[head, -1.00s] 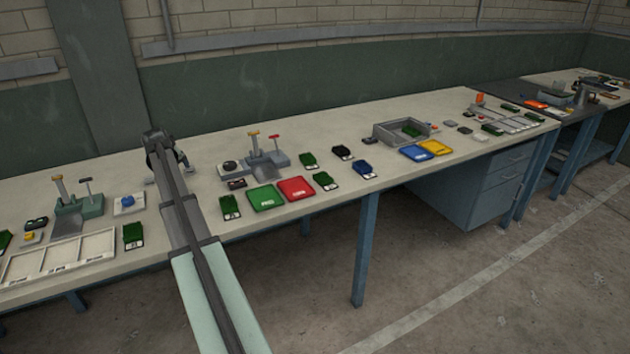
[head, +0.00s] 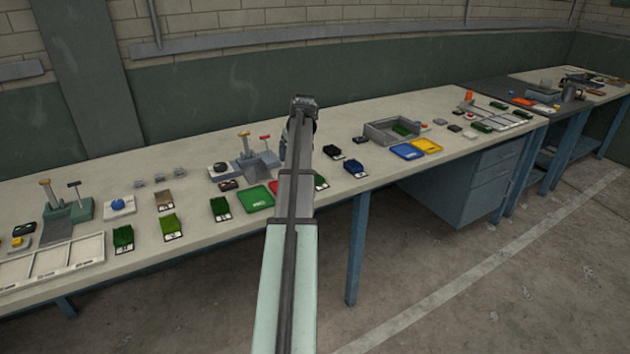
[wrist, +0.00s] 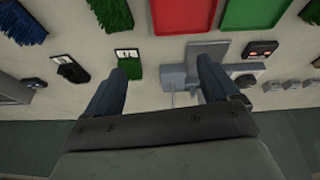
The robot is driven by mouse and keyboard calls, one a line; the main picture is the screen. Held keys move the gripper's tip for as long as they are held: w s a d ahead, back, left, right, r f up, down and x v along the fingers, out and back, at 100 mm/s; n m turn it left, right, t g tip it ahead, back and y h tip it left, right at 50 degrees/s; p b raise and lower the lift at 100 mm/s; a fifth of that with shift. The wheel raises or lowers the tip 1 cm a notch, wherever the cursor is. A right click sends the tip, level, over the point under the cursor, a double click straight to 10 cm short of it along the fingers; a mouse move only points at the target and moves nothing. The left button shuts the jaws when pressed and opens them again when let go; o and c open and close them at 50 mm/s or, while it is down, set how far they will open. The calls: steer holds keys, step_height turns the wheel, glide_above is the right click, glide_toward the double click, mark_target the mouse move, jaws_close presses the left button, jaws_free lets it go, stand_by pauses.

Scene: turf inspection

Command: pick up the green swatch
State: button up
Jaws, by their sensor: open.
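Several green swatches with white labels lie on the bench, and I cannot tell which one the task means. In the wrist view, one green swatch (wrist: 129,67) lies below my gripper (wrist: 163,66), by the left fingertip, and another green swatch (wrist: 113,15) lies beyond it. My gripper is open and empty, above the bench. In the head view, my arm mostly hides that area; one green swatch (head: 320,181) shows beside it. Other green swatches lie left of the arm: one (head: 220,208), a lighter one (head: 170,224) and a darker one (head: 123,238).
A green tray (head: 256,199) and a red tray (wrist: 187,15) lie near the gripper. A grey lever fixture (head: 250,168) stands behind. Black (head: 333,152) and blue (head: 354,168) swatches lie to the right, before a grey bin (head: 375,138). A brown swatch (head: 164,201) lies left.

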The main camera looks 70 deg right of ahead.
glide_toward(317, 178)
steer(key=x, duration=0.3)
steer(key=shift+w+d, duration=0.2)
steer(key=shift+a+x, duration=0.2)
steer(key=shift+x, duration=2.45)
steer(key=shift+s+f, duration=0.1)
steer(key=shift+s, duration=0.1)
steer(key=shift+c, duration=0.4)
steer(key=c, duration=1)
steer(key=shift+c, duration=0.2)
